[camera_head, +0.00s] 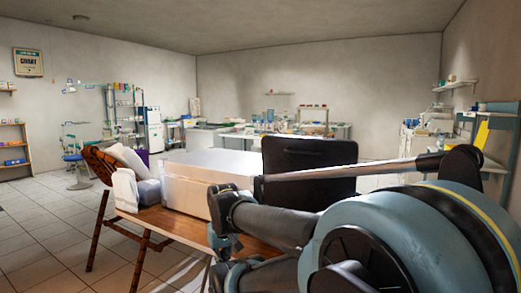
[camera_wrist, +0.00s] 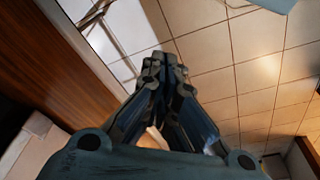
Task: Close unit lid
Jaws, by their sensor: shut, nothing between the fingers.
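A black panel with a handle slot (camera_head: 310,172) stands upright at the table's right side in the head view; it looks like the raised unit lid. Its lower part and hinge are hidden behind my arm, so what it joins cannot be seen. A white box (camera_head: 188,185) sits on the table to its left, with a flat top. My gripper (camera_wrist: 163,70) shows in the wrist view with its fingers together and empty, over the tiled floor beside the table edge. The lid does not show clearly in the wrist view.
The wooden table (camera_head: 160,220) holds a white cloth (camera_head: 125,188) and cushions at its left end. Its edge (camera_wrist: 80,65) also shows in the wrist view. Tiled floor (camera_head: 45,225) is open at left. Benches and shelves stand along the far walls.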

